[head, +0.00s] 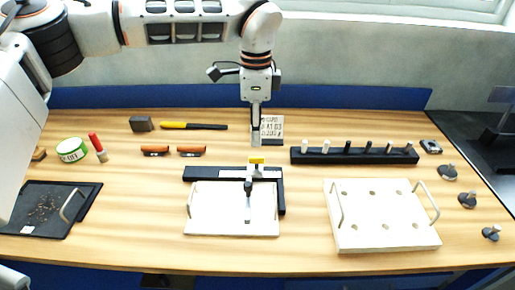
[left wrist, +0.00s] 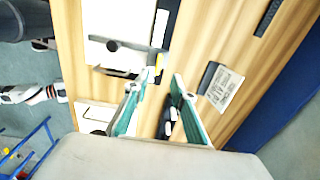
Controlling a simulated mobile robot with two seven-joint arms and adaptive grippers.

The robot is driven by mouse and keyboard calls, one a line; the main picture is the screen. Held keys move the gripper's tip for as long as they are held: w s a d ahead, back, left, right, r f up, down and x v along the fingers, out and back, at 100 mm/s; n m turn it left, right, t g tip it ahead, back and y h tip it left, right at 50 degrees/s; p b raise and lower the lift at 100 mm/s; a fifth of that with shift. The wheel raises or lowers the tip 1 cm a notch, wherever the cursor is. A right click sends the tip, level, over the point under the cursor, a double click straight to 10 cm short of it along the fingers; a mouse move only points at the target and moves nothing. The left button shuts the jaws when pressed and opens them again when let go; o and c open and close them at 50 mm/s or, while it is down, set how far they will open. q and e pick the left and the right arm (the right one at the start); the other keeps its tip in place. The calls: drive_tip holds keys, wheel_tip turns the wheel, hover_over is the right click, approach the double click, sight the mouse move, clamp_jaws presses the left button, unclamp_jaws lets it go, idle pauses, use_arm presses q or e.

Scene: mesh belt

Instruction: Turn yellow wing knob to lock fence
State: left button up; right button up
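The yellow wing knob (head: 257,160) sits on a grey clamp at the black L-shaped fence (head: 205,174). The fence lies along the back and right edges of a white board (head: 210,210). My left gripper (head: 256,143) points down just above the knob in the head view, with its fingers nearly edge-on. In the left wrist view its teal fingers (left wrist: 162,78) are apart. Contact with the knob cannot be told. My right gripper is not in view.
A small sign (head: 271,127) stands behind the gripper. A black peg rack (head: 335,157) and a white holed board (head: 357,235) are at the right. Orange-handled tools (head: 191,151), a green tin (head: 71,149) and a dark tray (head: 80,219) are at the left.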

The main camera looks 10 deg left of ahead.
sight(257, 157)
use_arm(q)
wheel_tip(257, 157, down, 7)
drive_tip(key=shift+s+f+p, duration=0.1)
drive_tip(key=shift+f+p, duration=0.1)
drive_tip(key=shift+p, duration=0.2)
clamp_jaws()
